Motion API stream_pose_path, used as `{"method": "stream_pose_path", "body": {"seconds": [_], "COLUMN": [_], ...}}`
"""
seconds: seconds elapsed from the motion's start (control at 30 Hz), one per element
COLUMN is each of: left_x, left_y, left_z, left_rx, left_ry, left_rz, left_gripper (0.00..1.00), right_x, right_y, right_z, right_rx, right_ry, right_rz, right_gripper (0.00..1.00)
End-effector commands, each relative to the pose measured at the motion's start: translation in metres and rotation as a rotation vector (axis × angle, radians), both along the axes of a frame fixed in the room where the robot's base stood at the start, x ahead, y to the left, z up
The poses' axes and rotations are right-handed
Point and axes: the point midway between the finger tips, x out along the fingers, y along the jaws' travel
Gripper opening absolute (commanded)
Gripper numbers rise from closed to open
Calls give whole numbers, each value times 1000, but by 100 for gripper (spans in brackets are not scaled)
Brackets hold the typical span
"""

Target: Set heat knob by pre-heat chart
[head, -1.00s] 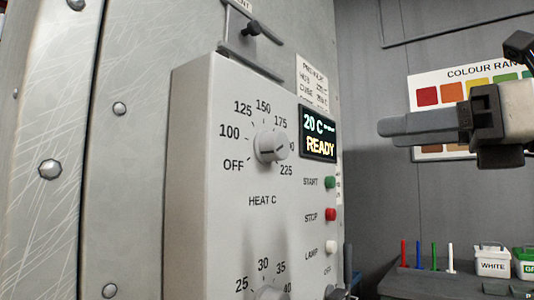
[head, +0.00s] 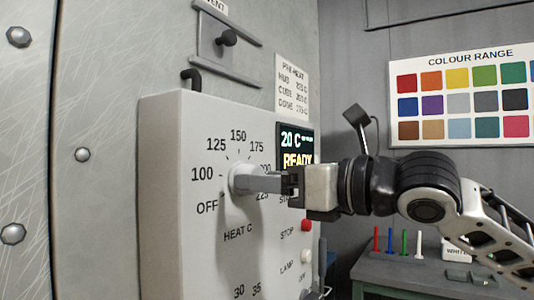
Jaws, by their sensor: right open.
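The round white heat knob (head: 236,178) is on the grey control panel (head: 170,160), ringed by OFF, 100, 125, 150, 175 and higher marks. My right gripper (head: 246,181) reaches in from the right with its fingers at the knob, open. Whether they touch it I cannot tell. The fingers hide the knob's right side and its pointer. The pre-heat chart (head: 292,85) hangs above the display and lists hub, cube and dome; its figures are too blurred to read surely. The display (head: 296,142) shows 20 C and READY. My left gripper is not in view.
A red stop button (head: 306,225) and a white lamp button (head: 306,256) sit below my right gripper. A vent slide (head: 226,38) is above the panel. A colour chart (head: 462,95) hangs behind. A bench (head: 400,275) with coloured sticks stands at the right.

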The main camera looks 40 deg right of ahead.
Motion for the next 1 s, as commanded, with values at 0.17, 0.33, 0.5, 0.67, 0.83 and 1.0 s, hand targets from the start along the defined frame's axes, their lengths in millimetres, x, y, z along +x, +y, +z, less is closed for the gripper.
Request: {"method": "stream_pose_path", "body": {"seconds": [0.17,0.33,0.5,0.67,0.83,1.0], "left_x": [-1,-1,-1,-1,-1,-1], "left_y": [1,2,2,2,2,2], "left_z": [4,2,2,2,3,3], "left_rx": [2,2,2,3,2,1], "left_ry": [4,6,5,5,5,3], "left_rz": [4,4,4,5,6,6], "left_gripper": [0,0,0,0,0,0], "right_x": [4,5,5,5,5,5], "right_y": [3,3,3,3,3,3], "right_z": [0,-1,-1,-1,0,0], "right_rx": [1,0,0,0,9,54], "right_ry": [-1,-1,-1,-1,3,21], "right_rz": [3,2,2,2,2,1], "right_gripper": [61,61,38,16,16,16]}}
